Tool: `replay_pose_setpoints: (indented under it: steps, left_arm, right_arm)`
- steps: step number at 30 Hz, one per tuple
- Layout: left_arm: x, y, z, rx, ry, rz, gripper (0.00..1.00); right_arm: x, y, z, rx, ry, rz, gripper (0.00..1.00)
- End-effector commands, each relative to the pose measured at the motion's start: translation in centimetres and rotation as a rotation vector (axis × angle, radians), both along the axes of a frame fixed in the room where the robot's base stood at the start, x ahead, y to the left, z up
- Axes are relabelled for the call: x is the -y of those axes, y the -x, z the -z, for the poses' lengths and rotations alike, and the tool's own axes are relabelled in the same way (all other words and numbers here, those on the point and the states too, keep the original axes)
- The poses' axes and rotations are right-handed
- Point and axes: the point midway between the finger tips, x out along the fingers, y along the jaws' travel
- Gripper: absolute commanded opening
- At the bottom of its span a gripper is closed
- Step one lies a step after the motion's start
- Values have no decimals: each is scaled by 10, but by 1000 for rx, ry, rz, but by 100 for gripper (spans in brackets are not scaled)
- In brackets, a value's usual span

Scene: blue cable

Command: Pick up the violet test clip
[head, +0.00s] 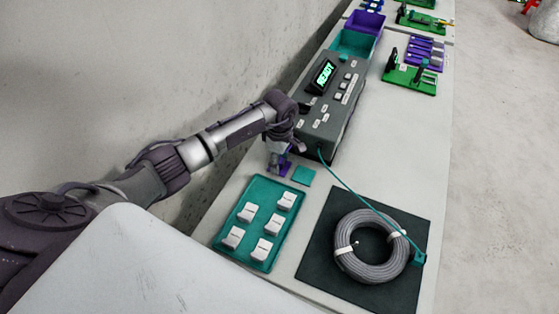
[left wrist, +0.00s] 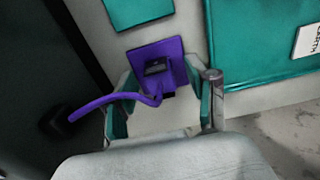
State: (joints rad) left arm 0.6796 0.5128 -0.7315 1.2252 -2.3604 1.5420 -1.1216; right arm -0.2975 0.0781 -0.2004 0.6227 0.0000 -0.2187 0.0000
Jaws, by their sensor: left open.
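The violet test clip (left wrist: 157,72) shows in the left wrist view, a small violet body with a dark top over a square violet pad (left wrist: 172,48). A violet lead (left wrist: 98,103) runs from it to the left, towards a dark part. My left gripper (left wrist: 165,103) is open, one finger on each side of the clip's near end. Whether the fingers touch it I cannot tell. In the head view my left gripper (head: 281,154) points down beside the grey console, and only some violet (head: 285,169) shows at its tips. My right gripper is not in view.
A teal square (head: 303,175) lies just right of the gripper. A teal tray (head: 247,214) with several white labelled blocks is nearer. The grey console (head: 332,123) reads READY. A grey cable coil (head: 350,263) lies on a dark mat (head: 318,263). A wall runs along the left.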

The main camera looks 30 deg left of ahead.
Motion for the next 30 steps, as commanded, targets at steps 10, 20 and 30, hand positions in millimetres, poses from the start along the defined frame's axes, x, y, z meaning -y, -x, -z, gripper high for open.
replay_pose_setpoints:
  steps: [10,20,30]
  left_arm:
    - [0,0,0,1,0,0,31]
    - [0,0,0,1,0,0,13]
    - [-1,-2,-17,5,-1,1,13]
  right_arm:
    - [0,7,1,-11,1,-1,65]
    - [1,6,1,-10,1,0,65]
    - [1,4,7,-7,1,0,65]
